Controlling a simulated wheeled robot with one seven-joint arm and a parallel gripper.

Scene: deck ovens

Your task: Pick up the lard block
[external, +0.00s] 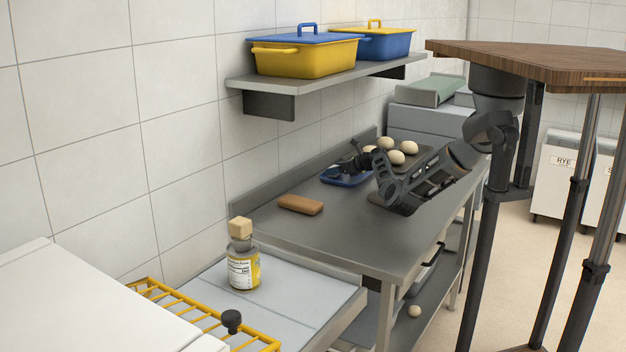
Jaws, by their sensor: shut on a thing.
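My gripper (350,165) is at the blue tray (338,183) on the steel worktable, near the wall. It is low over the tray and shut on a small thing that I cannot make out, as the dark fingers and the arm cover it. I cannot clearly identify a lard block in this view. A tan-brown block with rounded edges (300,204) lies on the table left of my gripper, apart from it.
Several pale dough balls (395,157) sit on a dark tray behind my arm. A labelled bottle (243,268) stands on the lower left surface. A shelf (330,78) with lidded bins (307,58) overhangs the table's back. The table's front middle (355,240) is clear.

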